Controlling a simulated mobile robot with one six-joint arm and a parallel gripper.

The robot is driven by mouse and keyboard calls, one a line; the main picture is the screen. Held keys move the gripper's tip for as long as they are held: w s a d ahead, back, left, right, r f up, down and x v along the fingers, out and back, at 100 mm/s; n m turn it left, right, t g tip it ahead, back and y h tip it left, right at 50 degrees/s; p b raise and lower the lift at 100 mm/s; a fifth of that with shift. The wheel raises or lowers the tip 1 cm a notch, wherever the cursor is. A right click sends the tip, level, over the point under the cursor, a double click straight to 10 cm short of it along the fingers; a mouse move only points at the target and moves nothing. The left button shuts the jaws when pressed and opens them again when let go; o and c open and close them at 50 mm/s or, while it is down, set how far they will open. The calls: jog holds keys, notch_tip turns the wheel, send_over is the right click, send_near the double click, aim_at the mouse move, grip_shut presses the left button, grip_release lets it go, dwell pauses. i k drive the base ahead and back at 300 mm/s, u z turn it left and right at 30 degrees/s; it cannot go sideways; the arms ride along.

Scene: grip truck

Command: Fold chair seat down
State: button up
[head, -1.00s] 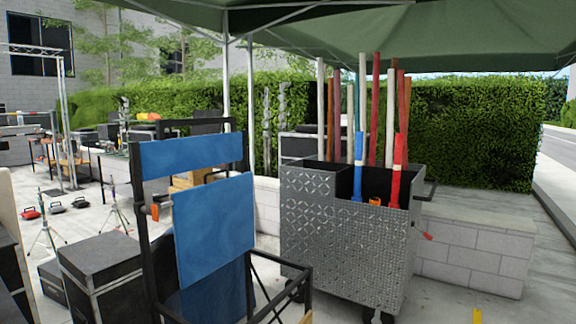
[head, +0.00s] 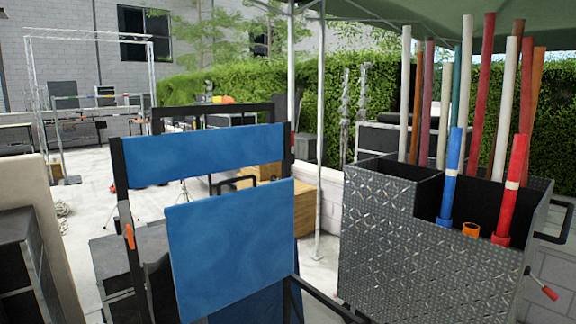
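A director-style chair with a dark frame stands in front of me in the head view. Its blue backrest band (head: 205,153) stretches between two uprights. The blue chair seat (head: 232,245) is a flat panel standing nearly upright, folded up below and in front of the backrest. More blue fabric shows low behind the seat's lower right edge. A dark armrest bar (head: 318,300) runs along the chair's lower right. A small orange piece (head: 129,237) sits on the left upright. My gripper is not in view.
A metal diamond-plate cart (head: 410,255) holding several upright poles stands close on the right. Dark cases (head: 25,265) stand at the left edge. A wooden crate (head: 305,205) is behind the chair. Open pale floor (head: 85,185) lies farther back on the left.

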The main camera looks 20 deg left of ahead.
aim_at(225, 248)
jog(key=u, duration=0.75)
jog(key=i, duration=1.35)
jog(key=u, duration=0.95)
jog(key=k, duration=0.65)
jog(key=u, duration=0.05)
jog(key=i, duration=0.75)
jog(key=z, duration=0.1)
